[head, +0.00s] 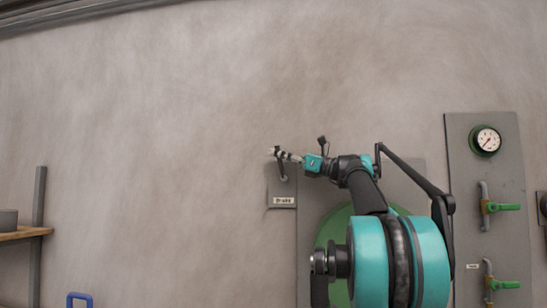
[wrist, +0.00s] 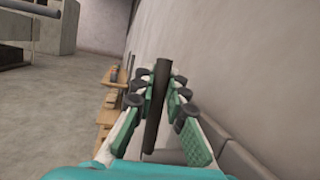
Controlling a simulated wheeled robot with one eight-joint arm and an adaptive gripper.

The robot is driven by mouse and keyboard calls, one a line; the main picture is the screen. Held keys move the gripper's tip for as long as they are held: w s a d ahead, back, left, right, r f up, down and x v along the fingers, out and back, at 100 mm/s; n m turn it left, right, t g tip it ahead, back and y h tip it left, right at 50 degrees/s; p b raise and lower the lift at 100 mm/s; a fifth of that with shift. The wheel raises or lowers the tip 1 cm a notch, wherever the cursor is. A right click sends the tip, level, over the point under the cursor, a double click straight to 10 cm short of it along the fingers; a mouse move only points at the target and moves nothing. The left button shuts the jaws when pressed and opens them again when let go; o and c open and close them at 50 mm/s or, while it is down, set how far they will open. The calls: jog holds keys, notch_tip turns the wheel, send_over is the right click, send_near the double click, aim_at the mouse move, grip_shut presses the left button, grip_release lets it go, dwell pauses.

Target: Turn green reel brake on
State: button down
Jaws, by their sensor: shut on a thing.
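The brake lever (head: 282,170) is a dark bar on a small grey plate with a label reading "Brake" (head: 284,201), on the wall left of the green reel (head: 338,232). My arm hides much of the reel. My gripper (head: 277,153) is at the upper end of the lever. In the wrist view, the lever (wrist: 157,95) is a dark bar running between the two green-padded fingers of my gripper (wrist: 160,92), which are shut on it. The lever's exact angle is hard to tell in the head view.
A grey panel (head: 456,150) at the right carries a round gauge (head: 486,140) and green-handled valves (head: 505,207). A wooden shelf (head: 22,233) stands at the far left. A blue handle-like shape (head: 79,296) shows at the bottom left. The wall left of the plate is bare.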

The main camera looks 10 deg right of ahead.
jog(key=shift+s+d+t+y, duration=0.1)
jog(key=shift+d+t+y, duration=0.3)
jog(key=c, duration=1.5)
grip_release()
jog(key=shift+c, duration=0.2)
jog(key=shift+s+d+f, duration=0.1)
jog(key=shift+s+d, duration=0.05)
jog(key=shift+d, duration=0.15)
jog(key=s+d, duration=0.7)
jog(key=d, duration=0.5)
jog(key=shift+d+f, duration=0.2)
jog(key=shift+f, duration=0.2)
jog(key=shift+w, duration=0.1)
